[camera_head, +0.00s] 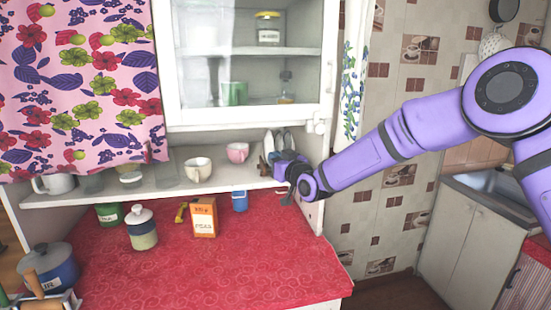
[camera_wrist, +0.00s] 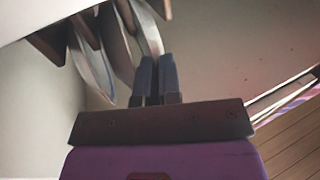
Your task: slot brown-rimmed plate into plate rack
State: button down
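Several plates (camera_head: 279,140) stand upright in the plate rack (camera_head: 263,164) at the right end of the white shelf. In the wrist view, plates (camera_wrist: 90,62) hang in from the top beside the dark wooden bars of the rack (camera_wrist: 48,46). My gripper (camera_wrist: 157,60) has its two dark fingers close together, with the edge of a plate (camera_wrist: 148,30) running in between their tips. It looks shut on that plate. A brown rim cannot be made out clearly. In the head view my gripper (camera_head: 281,158) is at the rack, and its wrist hides part of it.
On the shelf stand a pink cup (camera_head: 237,152), a cream cup (camera_head: 198,169) and glassware. The cabinet (camera_head: 245,118) hangs close above. Below, the red counter (camera_head: 240,270) holds an orange box (camera_head: 203,217), a blue mug (camera_head: 239,201) and a jar (camera_head: 141,228); its front right is clear.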

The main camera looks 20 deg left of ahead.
dwell(0.3)
jog(key=c, duration=1.2)
grip_release()
jog(key=shift+d, duration=0.1)
jog(key=r+v, duration=0.1)
jog(key=v, duration=0.9)
jog(key=s+d+r+m+h, duration=0.1)
jog(key=s+d+r+h, duration=0.25)
jog(key=d, duration=0.65)
jog(key=s+d+r+m+h, duration=0.2)
jog(key=d+r+h, duration=0.15)
jog(key=d, duration=0.65)
jog(key=s+d+r+m+h, duration=0.1)
jog(key=s+d+r+h, duration=0.25)
jog(key=d, duration=0.65)
jog(key=s+d+m+g+h, duration=0.1)
jog(key=s+d+m+g, duration=0.1)
jog(key=s+d, duration=0.4)
jog(key=s+d+f+m+g+h, duration=0.1)
jog(key=s+d+m+g+h, duration=0.1)
jog(key=s+d, duration=0.4)
jog(key=s+d+m+g+h, duration=0.1)
jog(key=s+d, duration=0.5)
jog(key=s, duration=0.8)
jog(key=shift+s+f+m+g+h, duration=0.25)
jog(key=shift+s+m+g, duration=0.25)
jog(key=shift+m, duration=0.4)
